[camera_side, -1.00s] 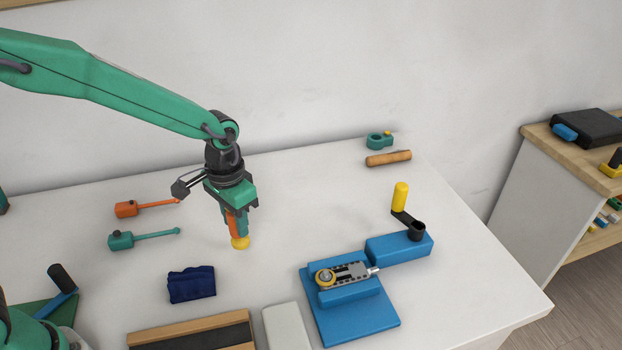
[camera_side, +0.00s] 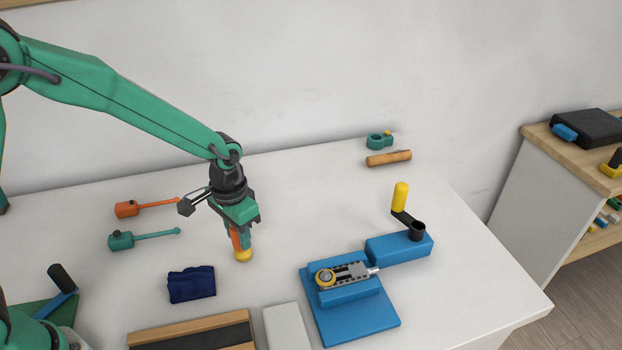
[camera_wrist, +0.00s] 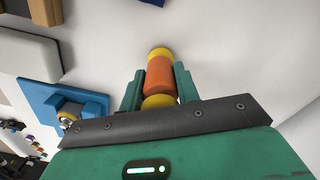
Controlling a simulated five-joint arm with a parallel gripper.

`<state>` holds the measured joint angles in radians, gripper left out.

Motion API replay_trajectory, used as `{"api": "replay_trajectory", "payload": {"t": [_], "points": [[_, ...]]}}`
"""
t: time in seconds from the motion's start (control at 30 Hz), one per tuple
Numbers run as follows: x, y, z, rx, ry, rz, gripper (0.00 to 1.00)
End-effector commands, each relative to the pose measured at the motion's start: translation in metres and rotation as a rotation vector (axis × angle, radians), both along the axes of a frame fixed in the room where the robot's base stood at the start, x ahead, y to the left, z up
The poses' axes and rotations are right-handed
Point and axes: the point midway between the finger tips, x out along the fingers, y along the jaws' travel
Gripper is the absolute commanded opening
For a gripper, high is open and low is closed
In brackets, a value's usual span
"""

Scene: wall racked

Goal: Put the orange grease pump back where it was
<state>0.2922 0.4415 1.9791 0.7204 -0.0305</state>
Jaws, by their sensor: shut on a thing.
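The orange grease pump (camera_side: 236,239) is an orange cylinder with yellow ends. My gripper (camera_side: 242,240) is shut on it and holds it upright, with its lower yellow end at or just above the white bench. I cannot tell whether it touches. In the wrist view the pump (camera_wrist: 160,76) lies between the two green fingers of my gripper (camera_wrist: 158,88), and its yellow ends show beyond and before the orange body. Part of the pump is hidden by the fingers in the side view.
A blue folded cloth (camera_side: 191,284) lies left of the pump. An orange tool (camera_side: 128,208) and a green tool (camera_side: 121,240) with thin rods lie further left. A blue fixture (camera_side: 350,310) with a yellow-handled crank (camera_side: 401,196) stands right. The bench (camera_side: 310,215) between is clear.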

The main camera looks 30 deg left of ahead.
Motion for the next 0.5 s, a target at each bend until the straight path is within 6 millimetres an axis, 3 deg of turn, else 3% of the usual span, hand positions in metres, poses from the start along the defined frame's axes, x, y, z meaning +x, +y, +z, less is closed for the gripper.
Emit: {"api": "replay_trajectory", "payload": {"t": [0.13, 0.17, 0.23, 0.5], "points": [[0.0001, 0.0, -0.0029, 0.0, 0.0, 0.0, 0.04], [0.0, 0.0, -0.0028, 0.0, 0.0, 0.0, 0.37], [-0.0001, 0.0, -0.0027, 0.0, 0.0, 0.0, 0.51], [-0.0001, 0.0, -0.0026, 0.0, 0.0, 0.0, 0.53]]}}
